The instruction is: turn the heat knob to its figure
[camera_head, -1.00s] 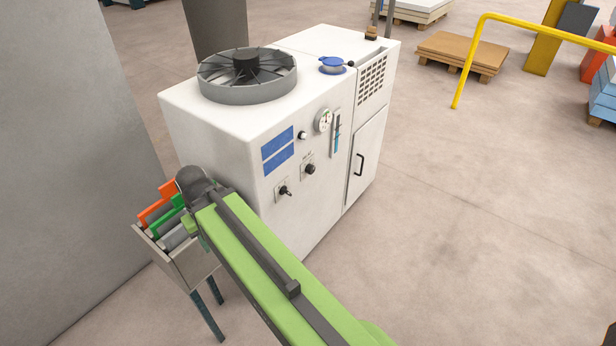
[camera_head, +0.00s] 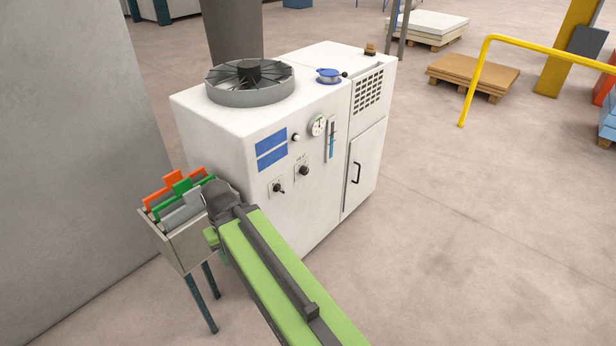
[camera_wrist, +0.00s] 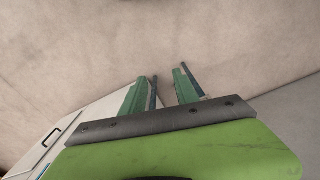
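The white machine cabinet (camera_head: 235,140) stands ahead in the head view. Its front face carries two dark knobs on small plates, a left knob (camera_head: 278,187) and a right knob (camera_head: 303,170). Small lettering sits above the right knob, but I cannot read it or any figures, so I cannot be sure which is the heat knob. My gripper (camera_wrist: 168,76) shows in the wrist view with two green fingers apart and nothing between them. It points at bare floor, with the cabinet at the left.
A round gauge (camera_head: 318,125) and a blue sight tube (camera_head: 331,147) sit above the knobs. A door handle (camera_head: 356,172) is at the right.

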